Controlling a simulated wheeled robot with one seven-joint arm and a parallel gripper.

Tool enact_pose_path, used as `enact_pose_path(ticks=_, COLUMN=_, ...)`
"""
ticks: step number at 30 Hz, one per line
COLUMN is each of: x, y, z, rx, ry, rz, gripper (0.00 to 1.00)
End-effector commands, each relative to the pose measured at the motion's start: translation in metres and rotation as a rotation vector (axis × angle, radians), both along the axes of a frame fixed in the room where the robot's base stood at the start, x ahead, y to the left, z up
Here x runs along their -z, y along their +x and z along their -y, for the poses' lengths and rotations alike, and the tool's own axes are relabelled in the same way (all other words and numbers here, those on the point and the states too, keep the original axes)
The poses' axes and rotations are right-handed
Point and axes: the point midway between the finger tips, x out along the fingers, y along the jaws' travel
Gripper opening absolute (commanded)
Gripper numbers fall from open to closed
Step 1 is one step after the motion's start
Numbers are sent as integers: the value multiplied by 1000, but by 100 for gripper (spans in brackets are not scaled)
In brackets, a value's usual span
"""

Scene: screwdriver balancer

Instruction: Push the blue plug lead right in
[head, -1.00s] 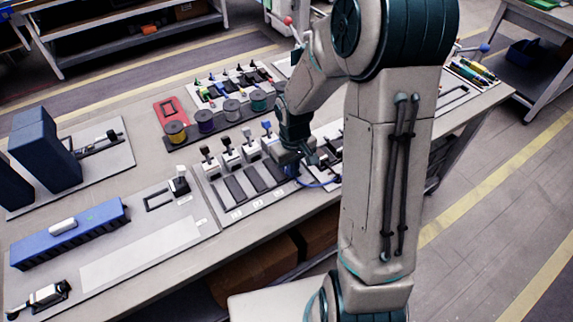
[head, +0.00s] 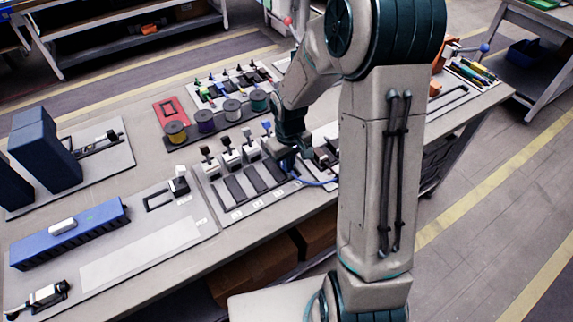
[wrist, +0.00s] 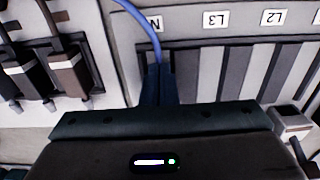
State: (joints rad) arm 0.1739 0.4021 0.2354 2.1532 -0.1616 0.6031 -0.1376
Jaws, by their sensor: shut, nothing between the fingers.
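The blue lead (head: 314,184) curves at the front edge of the board, just right of my gripper (head: 287,166). In the wrist view the blue lead (wrist: 148,28) runs down from the top and disappears at the tips of my gripper (wrist: 158,72). My fingers are together, at the lane marked N (wrist: 156,22). The blue plug body and its socket are hidden by the fingers, so I cannot tell how deep the plug sits or whether the fingers touch it.
Labels L3 (wrist: 215,19) and L2 (wrist: 274,17) mark neighbouring lanes. A black plug (wrist: 25,75) and a brown plug (wrist: 69,72) stand close to the left of my fingers in the wrist view. Lever clamps (head: 229,146) and wire spools (head: 205,122) stand behind the board.

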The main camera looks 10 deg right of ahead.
Motion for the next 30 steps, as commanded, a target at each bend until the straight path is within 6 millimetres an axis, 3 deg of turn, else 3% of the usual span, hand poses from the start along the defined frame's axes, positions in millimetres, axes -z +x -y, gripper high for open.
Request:
enact_pose_path(ticks=12, x=0, y=2, z=-1, rx=0, ry=0, rz=1, gripper=0)
enact_pose_path(ticks=24, x=-1, y=-9, z=3, rx=1, ry=0, rz=1, gripper=0)
enact_pose_path(ticks=30, x=-14, y=-9, z=3, rx=1, ry=0, rz=1, gripper=0)
